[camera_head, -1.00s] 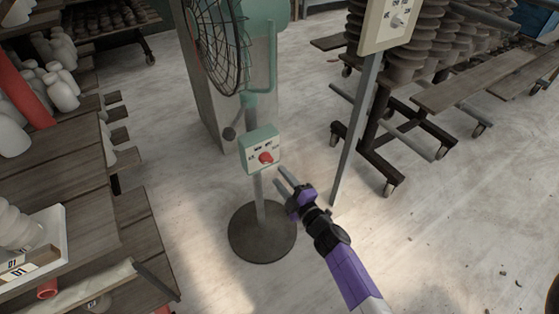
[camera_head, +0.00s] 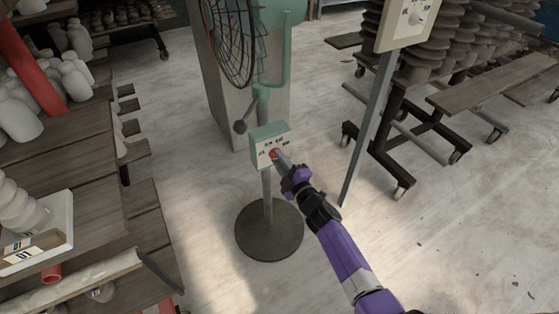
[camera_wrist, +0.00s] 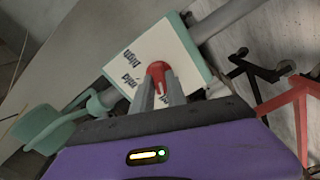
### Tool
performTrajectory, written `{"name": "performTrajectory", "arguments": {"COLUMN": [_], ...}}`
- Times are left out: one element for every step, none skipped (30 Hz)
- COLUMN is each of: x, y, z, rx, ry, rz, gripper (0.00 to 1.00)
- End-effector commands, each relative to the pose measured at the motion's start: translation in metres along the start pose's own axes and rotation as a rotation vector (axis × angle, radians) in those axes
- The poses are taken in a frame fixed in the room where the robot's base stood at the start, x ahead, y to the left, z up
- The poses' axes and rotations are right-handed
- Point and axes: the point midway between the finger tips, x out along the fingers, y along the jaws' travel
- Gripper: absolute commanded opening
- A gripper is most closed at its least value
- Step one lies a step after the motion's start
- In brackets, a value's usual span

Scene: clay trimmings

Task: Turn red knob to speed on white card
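The red knob (camera_head: 273,154) is on the white face of a green control box (camera_head: 270,136) on the fan's post. It also shows in the wrist view (camera_wrist: 158,69), where tilted dark speed words are printed on the white face (camera_wrist: 160,48). My gripper (camera_head: 277,156) is at the knob. In the wrist view its two grey fingers (camera_wrist: 159,88) are close together, one on each side of the knob, and look shut on it. The fingers hide part of the knob and the lower face, so the pointer's direction is unclear. I cannot make out a separate white card with a speed.
The caged fan (camera_head: 232,40) stands above the box on a round dark base (camera_head: 269,231). A beige panel (camera_head: 408,22) with a pale dial is on a post at right. Wooden shelves (camera_head: 95,165) with pottery stand at left. Wheeled racks (camera_head: 400,125) are behind right.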

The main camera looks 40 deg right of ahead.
Motion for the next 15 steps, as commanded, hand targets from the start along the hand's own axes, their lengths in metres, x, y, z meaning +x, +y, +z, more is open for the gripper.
{"name": "performTrajectory", "arguments": {"x": [-0.0001, -0.0001, -0.0002, -0.0002, -0.0002, -0.0002, -0.0003, -0.0003, -0.0003, -0.0003, -0.0003, -0.0003, -0.0003, -0.0002, -0.0002], "y": [0.0, 0.0, 0.0, -0.0001, -0.0001, -0.0001, -0.0001, 0.0, 0.0, 0.0001, 0.0002, 0.0004, 0.0006, 0.0008, 0.001], "z": [0.0, 0.0, 0.0, 0.0, 0.0, 0.0, 0.0, 0.0, 0.0, -0.0001, -0.0001, -0.0002, -0.0003, -0.0005, -0.0009], "rx": [0.0, 0.0, 0.0, 0.0, 0.0, 0.0, 0.0, 0.001, 0.003, 0.006, 0.01, 0.017, 0.025, 0.033, 0.047], "ry": [0.0, 0.0, 0.0, 0.0, 0.0, 0.0, 0.0, 0.0, 0.0, 0.0, 0.0, 0.0, 0.0, 0.0, 0.001], "rz": [0.0, 0.0, 0.0, 0.0, 0.0, 0.0, 0.0, 0.0, 0.0, 0.0, 0.0, 0.0, 0.0, 0.0, 0.0], "gripper": [0.06, 0.0, 0.0, 0.0, 0.0, 0.0, 0.0, 0.0, 0.0, 0.0, 0.0, 0.0, 0.0, 0.0, 0.0]}}
